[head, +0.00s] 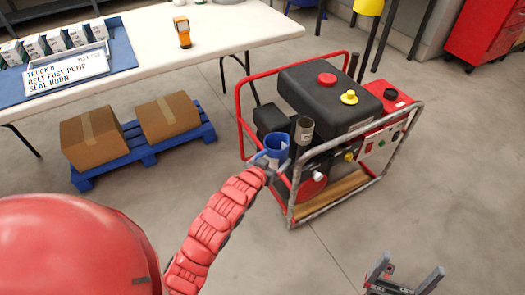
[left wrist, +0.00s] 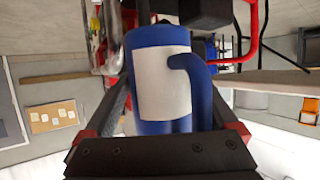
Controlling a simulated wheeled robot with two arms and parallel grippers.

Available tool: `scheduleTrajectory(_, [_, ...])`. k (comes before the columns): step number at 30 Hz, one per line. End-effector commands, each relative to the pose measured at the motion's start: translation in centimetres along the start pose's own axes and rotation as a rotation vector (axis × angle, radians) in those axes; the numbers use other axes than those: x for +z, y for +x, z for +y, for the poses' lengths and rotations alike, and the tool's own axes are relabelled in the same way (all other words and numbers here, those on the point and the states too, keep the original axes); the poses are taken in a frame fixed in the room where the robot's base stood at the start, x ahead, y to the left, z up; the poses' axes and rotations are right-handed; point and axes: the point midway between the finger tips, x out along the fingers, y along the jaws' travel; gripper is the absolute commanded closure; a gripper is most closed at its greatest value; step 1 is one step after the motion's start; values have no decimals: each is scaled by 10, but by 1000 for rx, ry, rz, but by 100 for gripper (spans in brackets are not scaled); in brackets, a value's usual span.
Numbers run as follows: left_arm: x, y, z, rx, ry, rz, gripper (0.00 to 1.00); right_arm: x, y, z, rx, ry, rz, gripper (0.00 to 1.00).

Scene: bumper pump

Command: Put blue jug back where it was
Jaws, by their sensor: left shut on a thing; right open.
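The blue jug (head: 277,147) has a white label and is held up at the near left side of the red-framed generator (head: 330,95). My left gripper (head: 266,160) is shut on it. In the left wrist view the jug (left wrist: 160,85) fills the middle, its blue handle toward the right, with the fingers of my left gripper (left wrist: 168,112) on either side. Whether the jug touches the generator frame I cannot tell. My right gripper (head: 405,273) is open and empty over the floor at the bottom right.
Two cardboard boxes (head: 90,138) sit on a blue pallet (head: 141,150). A red cabinet (head: 484,35) stands back right. The floor in front is clear.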

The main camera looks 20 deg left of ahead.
Motion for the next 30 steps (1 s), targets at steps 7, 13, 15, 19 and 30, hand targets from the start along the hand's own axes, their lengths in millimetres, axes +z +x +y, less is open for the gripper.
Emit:
scheduleTrajectory(7, [4, -8, 32, -51, -25, 1, 80, 0, 0, 0, 0, 0, 0, 0])
scheduleTrajectory(13, [4, -10, 33, -69, -35, 4, 80, 0, 0, 0, 0, 0, 0, 0])
scheduleTrajectory(15, [4, -10, 33, -69, -35, 4, 80, 0, 0, 0, 0, 0, 0, 0])
scheduleTrajectory(19, [4, -10, 32, -69, -35, 4, 80, 0, 0, 0, 0, 0, 0, 0])
scheduleTrajectory(30, [-15, -40, 42, -32, -20, -9, 80, -9, 55, 3, 0, 0, 0, 0])
